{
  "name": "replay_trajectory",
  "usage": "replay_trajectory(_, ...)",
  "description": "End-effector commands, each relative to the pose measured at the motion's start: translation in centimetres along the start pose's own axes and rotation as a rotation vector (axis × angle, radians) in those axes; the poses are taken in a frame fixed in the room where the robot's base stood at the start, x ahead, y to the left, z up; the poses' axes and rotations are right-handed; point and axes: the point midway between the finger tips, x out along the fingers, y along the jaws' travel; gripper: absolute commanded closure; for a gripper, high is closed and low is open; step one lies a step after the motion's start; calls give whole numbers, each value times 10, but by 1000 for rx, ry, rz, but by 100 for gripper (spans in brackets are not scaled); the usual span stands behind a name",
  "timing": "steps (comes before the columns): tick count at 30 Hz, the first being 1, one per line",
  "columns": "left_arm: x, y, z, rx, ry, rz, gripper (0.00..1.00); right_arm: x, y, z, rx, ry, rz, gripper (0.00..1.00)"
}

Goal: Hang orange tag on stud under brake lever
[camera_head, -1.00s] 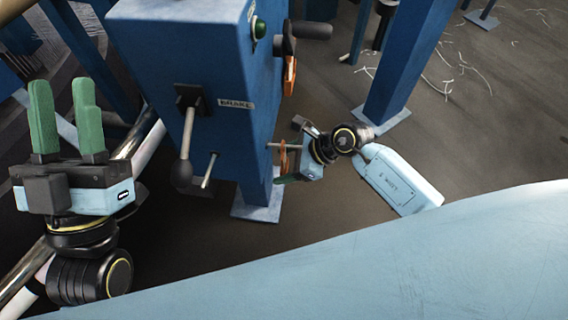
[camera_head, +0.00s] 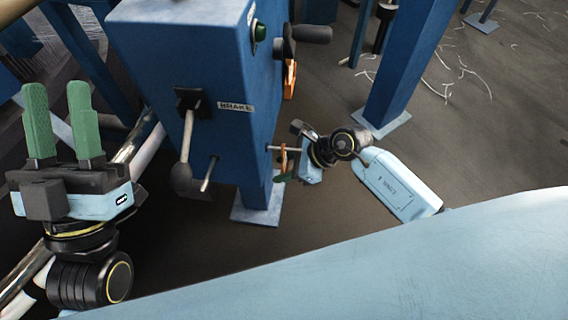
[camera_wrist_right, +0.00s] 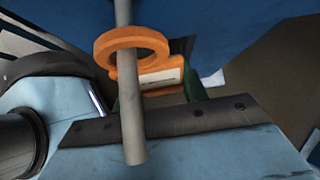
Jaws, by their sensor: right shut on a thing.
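The orange tag (camera_head: 283,158) is at a thin metal stud (camera_head: 274,148) on the right side face of the blue column. In the right wrist view, the tag's ring (camera_wrist_right: 103,52) encircles the grey stud (camera_wrist_right: 132,125), whose free end points towards the camera. My right gripper (camera_head: 284,177) is shut on the tag's body (camera_wrist_right: 160,80), below the ring. The brake lever (camera_head: 185,150) hangs on the front face beside the BRAKE label (camera_head: 236,107). Under it a bare stud (camera_head: 208,175) sticks out. My left gripper (camera_head: 58,95) is open and empty, fingers up, left of the column.
Another orange tag (camera_head: 290,80) hangs higher on the column's right side, below a dark handle (camera_head: 312,34). A blue post (camera_head: 405,75) stands behind my right arm. Blue beams and pipes are near my left gripper. Floor is open at right.

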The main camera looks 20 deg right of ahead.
Motion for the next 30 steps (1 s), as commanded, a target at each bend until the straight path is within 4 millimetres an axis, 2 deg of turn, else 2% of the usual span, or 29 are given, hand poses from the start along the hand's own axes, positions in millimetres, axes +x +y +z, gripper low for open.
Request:
replay_trajectory(17,6,0,-6,1,0,0,64,-14,0,-7,0,1,0,84)
replay_trajectory(30,13,0,-13,1,0,0,64,-48,0,-33,-1,2,-1,84)
